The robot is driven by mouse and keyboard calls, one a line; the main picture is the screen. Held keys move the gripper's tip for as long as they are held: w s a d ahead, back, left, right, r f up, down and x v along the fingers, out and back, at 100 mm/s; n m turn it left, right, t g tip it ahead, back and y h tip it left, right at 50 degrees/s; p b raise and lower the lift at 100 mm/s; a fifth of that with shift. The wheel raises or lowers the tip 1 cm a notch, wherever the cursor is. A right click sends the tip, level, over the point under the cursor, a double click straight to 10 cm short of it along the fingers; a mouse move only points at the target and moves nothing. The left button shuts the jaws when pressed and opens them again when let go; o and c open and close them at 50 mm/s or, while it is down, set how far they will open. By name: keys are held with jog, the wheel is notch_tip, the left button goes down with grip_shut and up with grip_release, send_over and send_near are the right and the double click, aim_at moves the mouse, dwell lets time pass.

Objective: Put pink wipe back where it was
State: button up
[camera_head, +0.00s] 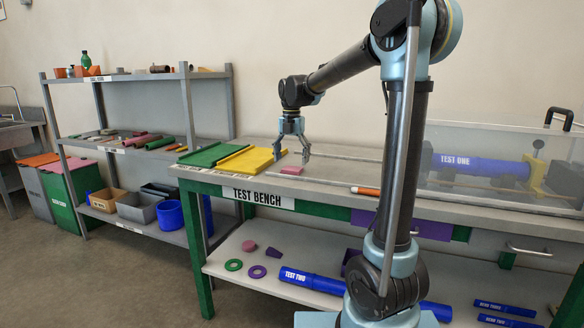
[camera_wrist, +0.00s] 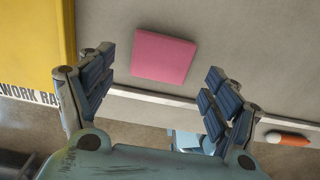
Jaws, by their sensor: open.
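The pink wipe (camera_head: 292,170) is a flat pink square lying on the grey top of the test bench (camera_head: 340,172), just right of the yellow tray. In the wrist view the pink wipe (camera_wrist: 163,56) lies flat near the bench's front edge, beyond and between my fingertips. My gripper (camera_head: 291,152) is open and empty, pointing down above the bench close to the wipe. In the wrist view my gripper (camera_wrist: 160,76) shows its two fingers spread wide, with the wipe apart from both.
A yellow tray (camera_head: 250,161) and a green tray (camera_head: 212,154) lie on the bench to the left. An orange-tipped rod (camera_head: 367,191) lies near the front edge at right. A clear enclosure with a blue pipe (camera_head: 485,165) stands further right. Shelves (camera_head: 140,78) stand at left.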

aim_at(292, 169)
notch_tip(292, 169, up, 9)
jog(key=shift+f, duration=0.15)
dwell(0.4)
